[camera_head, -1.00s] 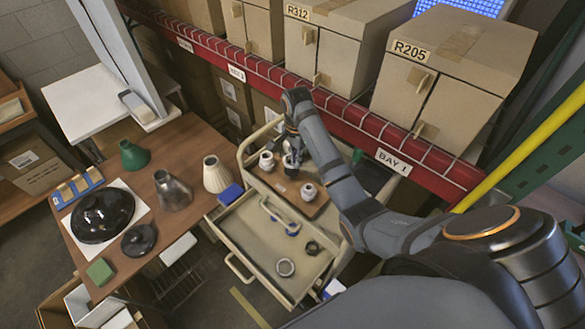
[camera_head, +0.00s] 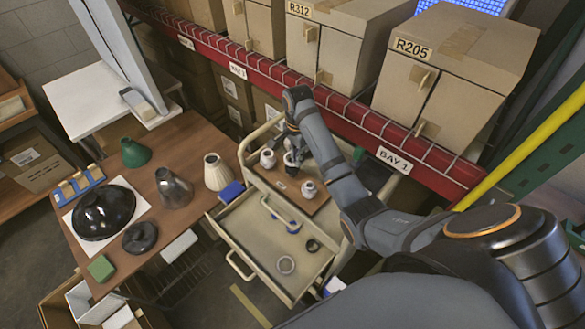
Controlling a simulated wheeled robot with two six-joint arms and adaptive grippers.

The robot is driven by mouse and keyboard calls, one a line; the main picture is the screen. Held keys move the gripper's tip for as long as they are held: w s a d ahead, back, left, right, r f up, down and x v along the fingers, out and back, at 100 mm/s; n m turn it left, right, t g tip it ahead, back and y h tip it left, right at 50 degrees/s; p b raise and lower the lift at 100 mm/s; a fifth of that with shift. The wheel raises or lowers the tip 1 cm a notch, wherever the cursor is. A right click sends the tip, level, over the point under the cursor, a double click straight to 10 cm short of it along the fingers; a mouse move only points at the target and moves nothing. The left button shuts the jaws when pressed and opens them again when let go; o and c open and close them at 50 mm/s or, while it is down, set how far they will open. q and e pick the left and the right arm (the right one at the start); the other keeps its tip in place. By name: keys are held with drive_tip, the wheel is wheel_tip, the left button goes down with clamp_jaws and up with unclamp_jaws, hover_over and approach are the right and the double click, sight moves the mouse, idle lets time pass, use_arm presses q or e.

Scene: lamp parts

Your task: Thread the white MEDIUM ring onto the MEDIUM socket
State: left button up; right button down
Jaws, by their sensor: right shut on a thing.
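My right gripper (camera_head: 290,160) points down at the back of the cart, over the middle one of three sockets on a brown board (camera_head: 288,186). It is shut on a small pale thing, which seems to be the white MEDIUM ring; the fingers mostly hide it. The middle socket (camera_head: 291,171) is partly covered, so I cannot tell whether the ring is around it or above it. A white socket (camera_head: 268,158) stands to the left and another (camera_head: 309,189) at the front right. Size labels are not readable. My left gripper is out of view.
The cart's open drawer (camera_head: 257,240) holds a pale grey ring (camera_head: 286,265), a dark ring (camera_head: 313,245) and blue parts (camera_head: 294,228). The wooden table (camera_head: 190,150) at left carries lamp shades, a black dome (camera_head: 102,212) and a green block (camera_head: 101,268). A red shelf beam (camera_head: 345,115) runs behind the cart.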

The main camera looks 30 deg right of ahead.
drive_tip(key=shift+f, duration=0.85)
drive_tip(key=shift+r, duration=0.1)
drive_tip(key=shift+s+f, duration=0.1)
drive_tip(key=shift+f, duration=0.1)
idle(0.8)
drive_tip(key=m, duration=0.2)
drive_tip(key=a+m, duration=0.1)
drive_tip(key=m, duration=0.3)
drive_tip(key=shift+s+a+f+m, duration=0.15)
drive_tip(key=shift+a+m, duration=0.1)
drive_tip(key=shift+m, duration=0.15)
drive_tip(key=m, duration=0.3)
drive_tip(key=a+m, duration=0.1)
drive_tip(key=m, duration=0.1)
drive_tip(key=shift+w, duration=0.25)
drive_tip(key=shift+a+m, duration=0.15)
drive_tip(key=shift+m, duration=0.85)
drive_tip(key=shift+w, duration=0.1)
